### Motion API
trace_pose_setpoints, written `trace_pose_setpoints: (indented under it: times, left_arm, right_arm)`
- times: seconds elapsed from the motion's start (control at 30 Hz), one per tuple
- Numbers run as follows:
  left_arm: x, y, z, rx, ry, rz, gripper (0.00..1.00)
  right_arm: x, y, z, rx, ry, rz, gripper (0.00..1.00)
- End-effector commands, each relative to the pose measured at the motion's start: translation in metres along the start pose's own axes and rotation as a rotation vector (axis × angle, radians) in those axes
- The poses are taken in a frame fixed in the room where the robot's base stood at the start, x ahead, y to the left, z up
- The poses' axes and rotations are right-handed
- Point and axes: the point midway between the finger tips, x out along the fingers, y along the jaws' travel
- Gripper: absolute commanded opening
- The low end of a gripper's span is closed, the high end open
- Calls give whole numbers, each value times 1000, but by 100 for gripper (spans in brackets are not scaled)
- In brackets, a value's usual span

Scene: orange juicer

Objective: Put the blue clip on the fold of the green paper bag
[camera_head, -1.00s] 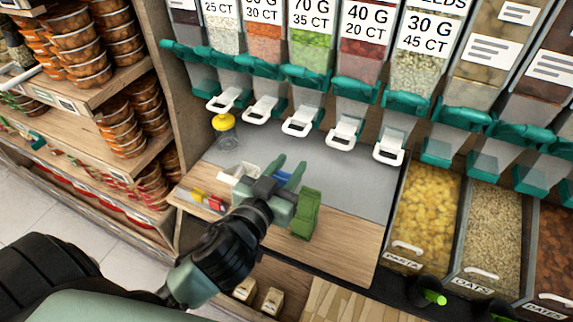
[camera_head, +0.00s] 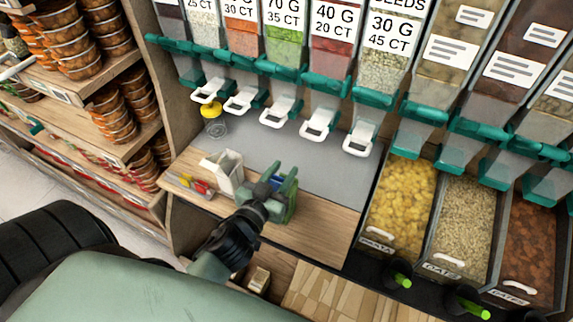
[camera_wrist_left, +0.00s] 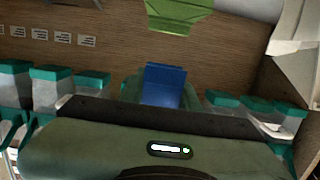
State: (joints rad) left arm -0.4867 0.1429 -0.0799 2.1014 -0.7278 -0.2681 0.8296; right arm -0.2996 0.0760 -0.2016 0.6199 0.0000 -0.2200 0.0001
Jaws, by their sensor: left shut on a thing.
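The green paper bag (camera_head: 289,208) stands on the wooden counter, partly hidden behind my left gripper in the head view. Its green top part (camera_wrist_left: 178,14) shows at the upper edge of the left wrist view. My left gripper (camera_head: 276,183) is shut on the blue clip (camera_head: 277,182), which shows clearly between its fingers in the wrist view (camera_wrist_left: 163,85). In the wrist view the clip appears apart from the bag's green part. In the head view gripper and bag overlap, so I cannot tell whether they touch. My right gripper is not in view.
A white paper bag (camera_head: 224,170) stands just left of my gripper. Yellow and red clips (camera_head: 197,185) lie at the counter's left. A yellow-topped jar (camera_head: 213,122) stands behind. Dispensers with white handles (camera_head: 320,123) hang over the grey mat (camera_head: 325,175); bulk bins (camera_head: 398,195) stand at right.

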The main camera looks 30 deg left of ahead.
Motion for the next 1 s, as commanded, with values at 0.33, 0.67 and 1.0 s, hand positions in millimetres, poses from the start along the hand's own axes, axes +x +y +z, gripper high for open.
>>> trace_pose_setpoints:
  times: [0.33, 0.67, 1.0]
  left_arm:
    - [32, 0, -1, 2, 3, 0, 0]
    - [64, 0, 5, 5, 1, 0, 0]
    - [72, -1, 29, 0, 0, -1, 0]
  right_arm:
    - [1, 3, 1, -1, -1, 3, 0]
    - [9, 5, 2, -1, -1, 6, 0]
    - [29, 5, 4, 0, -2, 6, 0]
